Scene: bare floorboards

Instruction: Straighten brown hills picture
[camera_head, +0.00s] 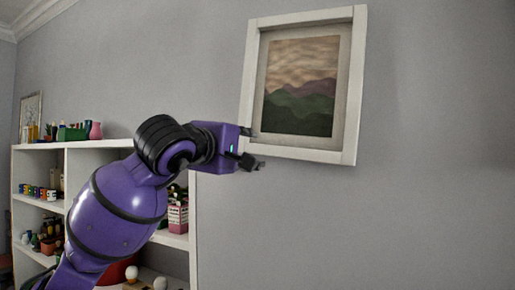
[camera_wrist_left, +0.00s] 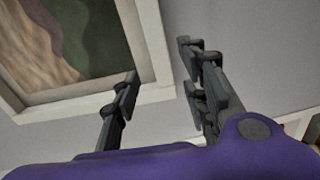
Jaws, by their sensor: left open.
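The hills picture (camera_head: 302,88) hangs on the grey wall in a thick white frame (camera_head: 357,100). It shows dark green and purplish hills under a brownish sky. In the head view it hangs tilted, its side edges leaning right at the top. My left gripper (camera_head: 254,148) is open at the frame's lower left corner, its fingers overlapping that corner in the view. In the left wrist view the frame (camera_wrist_left: 150,45) has its edge between the two spread fingers (camera_wrist_left: 160,62); I cannot tell whether either touches it. My right gripper is not in view.
A white shelf unit (camera_head: 100,153) stands at the left behind my left arm, holding small bottles, cups and boxes. A small framed picture (camera_head: 30,115) leans on its top. The wall right of the hills picture is bare.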

